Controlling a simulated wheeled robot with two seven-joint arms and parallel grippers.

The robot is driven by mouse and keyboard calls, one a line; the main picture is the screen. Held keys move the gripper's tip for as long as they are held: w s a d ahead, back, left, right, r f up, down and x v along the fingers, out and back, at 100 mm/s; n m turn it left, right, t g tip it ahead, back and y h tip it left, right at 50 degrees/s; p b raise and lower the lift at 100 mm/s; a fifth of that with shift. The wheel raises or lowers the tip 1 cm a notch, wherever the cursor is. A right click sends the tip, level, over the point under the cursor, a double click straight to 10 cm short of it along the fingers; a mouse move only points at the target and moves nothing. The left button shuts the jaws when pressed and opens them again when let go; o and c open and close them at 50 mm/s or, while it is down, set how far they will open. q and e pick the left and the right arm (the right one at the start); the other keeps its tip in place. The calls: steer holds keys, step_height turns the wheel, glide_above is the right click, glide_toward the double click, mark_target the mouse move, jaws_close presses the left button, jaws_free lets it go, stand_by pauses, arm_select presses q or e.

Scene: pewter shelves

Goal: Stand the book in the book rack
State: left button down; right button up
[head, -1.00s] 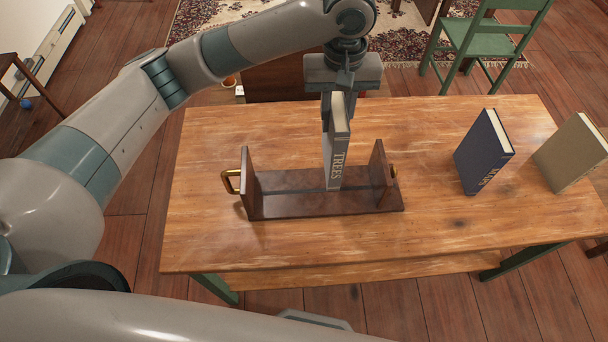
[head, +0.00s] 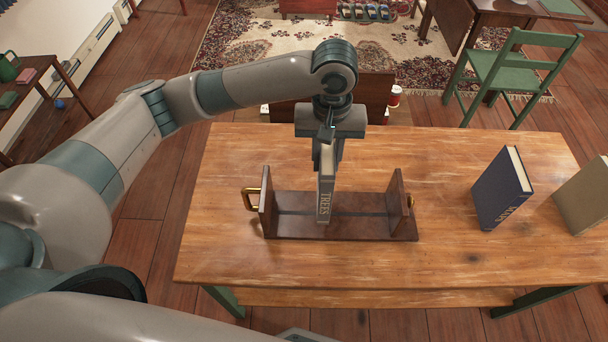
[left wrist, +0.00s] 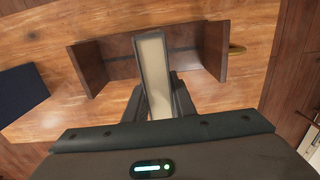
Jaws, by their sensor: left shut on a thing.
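A grey book (head: 325,195) with "TREES" on its spine stands upright between the two end walls of the brown wooden book rack (head: 365,228), nearer the left wall. My left gripper (head: 326,150) is above the rack, shut on the upper part of the book. In the left wrist view the book (left wrist: 154,70) shows between the fingers (left wrist: 155,100), with the rack (left wrist: 122,66) around it. The book's lower end is at the rack's base; I cannot tell whether it touches. My right gripper is not in view.
A dark blue book (head: 502,190) and a tan book (head: 583,195) stand on the wooden table (head: 450,255) to the right. The rack has a brass handle (head: 251,199) on its left. The table in front of the rack is clear.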

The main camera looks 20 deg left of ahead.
arm_select(q)
steer(key=a+f, duration=0.1)
steer(key=s+a+f, duration=0.1)
steer(key=a, duration=0.1)
steer(key=a+f+p, duration=0.1)
steer(key=shift+s+a, duration=0.3)
steer(key=shift+a, duration=0.05)
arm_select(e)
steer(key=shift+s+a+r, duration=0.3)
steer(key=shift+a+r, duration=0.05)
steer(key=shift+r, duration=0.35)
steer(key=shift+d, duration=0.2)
arm_select(q)
steer(key=shift+f+p, duration=0.55)
steer(key=shift+f, duration=1.4)
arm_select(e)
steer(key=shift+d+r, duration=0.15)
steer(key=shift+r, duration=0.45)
arm_select(q)
steer(key=c, duration=1.5)
jaws_free()
steer(key=shift+f, duration=0.15)
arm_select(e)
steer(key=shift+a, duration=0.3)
